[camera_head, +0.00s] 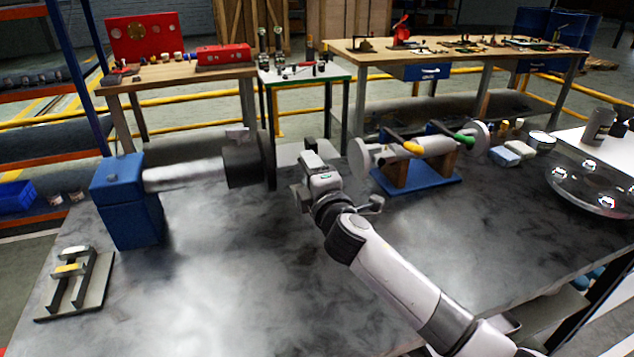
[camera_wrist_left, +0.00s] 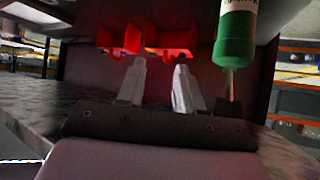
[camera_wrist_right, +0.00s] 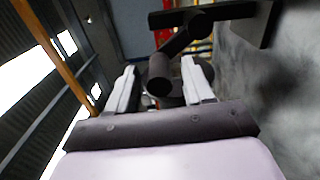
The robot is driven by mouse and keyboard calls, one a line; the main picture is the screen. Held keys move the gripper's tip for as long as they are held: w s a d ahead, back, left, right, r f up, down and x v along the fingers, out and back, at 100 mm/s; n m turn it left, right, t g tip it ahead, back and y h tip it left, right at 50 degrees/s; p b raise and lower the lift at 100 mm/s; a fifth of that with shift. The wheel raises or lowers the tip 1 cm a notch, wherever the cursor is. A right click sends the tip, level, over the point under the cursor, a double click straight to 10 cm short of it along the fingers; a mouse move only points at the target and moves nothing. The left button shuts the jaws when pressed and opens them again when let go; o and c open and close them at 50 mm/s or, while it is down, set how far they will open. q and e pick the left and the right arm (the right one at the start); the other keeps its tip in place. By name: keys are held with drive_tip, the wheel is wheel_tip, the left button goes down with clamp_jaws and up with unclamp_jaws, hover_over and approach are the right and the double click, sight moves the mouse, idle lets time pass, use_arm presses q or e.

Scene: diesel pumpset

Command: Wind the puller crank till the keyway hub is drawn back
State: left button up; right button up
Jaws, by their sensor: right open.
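In the head view a bright shaft (camera_head: 188,175) runs from a blue block (camera_head: 125,195) to a dark hub and round flange (camera_head: 250,162). My right gripper (camera_head: 311,160) is just to the right of the flange. In the right wrist view a dark crank with a round-ended handle (camera_wrist_right: 160,74) lies between the two open, pale fingers of my right gripper (camera_wrist_right: 160,64). I cannot tell whether the fingers touch it.
A blue roller stand (camera_head: 425,182) with yellow and green handles stands to the right on the bench. A metal rack (camera_head: 92,295) is at the front left. In the left wrist view red parts (camera_wrist_left: 165,38) and a green bottle (camera_wrist_left: 236,38) are near. The bench's front middle is clear.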

drive_tip(key=shift+v, duration=2.95)
